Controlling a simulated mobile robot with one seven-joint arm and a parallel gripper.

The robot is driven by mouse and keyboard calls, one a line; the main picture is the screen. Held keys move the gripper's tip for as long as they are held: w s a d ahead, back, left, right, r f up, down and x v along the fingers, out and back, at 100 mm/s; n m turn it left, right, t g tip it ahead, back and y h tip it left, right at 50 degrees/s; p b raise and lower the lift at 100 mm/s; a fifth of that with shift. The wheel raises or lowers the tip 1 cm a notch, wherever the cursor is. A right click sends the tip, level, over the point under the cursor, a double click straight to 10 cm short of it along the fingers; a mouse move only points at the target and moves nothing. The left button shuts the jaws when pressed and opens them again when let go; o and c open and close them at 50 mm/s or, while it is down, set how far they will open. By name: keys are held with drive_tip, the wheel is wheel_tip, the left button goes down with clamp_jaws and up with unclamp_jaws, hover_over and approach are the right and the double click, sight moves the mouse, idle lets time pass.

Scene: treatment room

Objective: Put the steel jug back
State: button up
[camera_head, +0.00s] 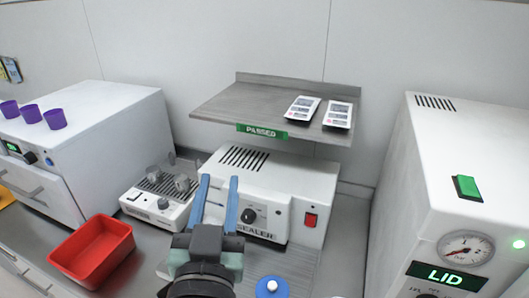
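I cannot make out a steel jug in this view. My gripper (218,180) is at the lower middle, its two blue fingers pointing away from me. The fingers stand apart with nothing visible between them, in front of the left part of the white sealer (312,189). My gripper and wrist hide part of the sealer's front and the bench below it.
A grey shelf (215,103) marked PASSED holds two pouches (302,108). A red tray (92,250) and a small white device (150,207) stand left. Purple cups (55,119) top a white cabinet (100,110). A blue round thing (272,290) is near front; a gauged machine (470,140) stands right.

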drive_tip(key=s+d+r+t, duration=0.2)
drive_tip(key=s+r, duration=0.1)
drive_tip(key=r, duration=0.7)
drive_tip(key=s+d+r+t, duration=0.2)
drive_tip(key=s+r+t, duration=0.1)
drive_tip(key=r, duration=0.6)
drive_tip(key=s+d+r+n+t, duration=0.1)
drive_tip(key=s+d+r+t, duration=0.2)
drive_tip(key=r, duration=0.7)
drive_tip(key=shift+s+r, duration=0.2)
drive_tip(key=shift+r, duration=0.1)
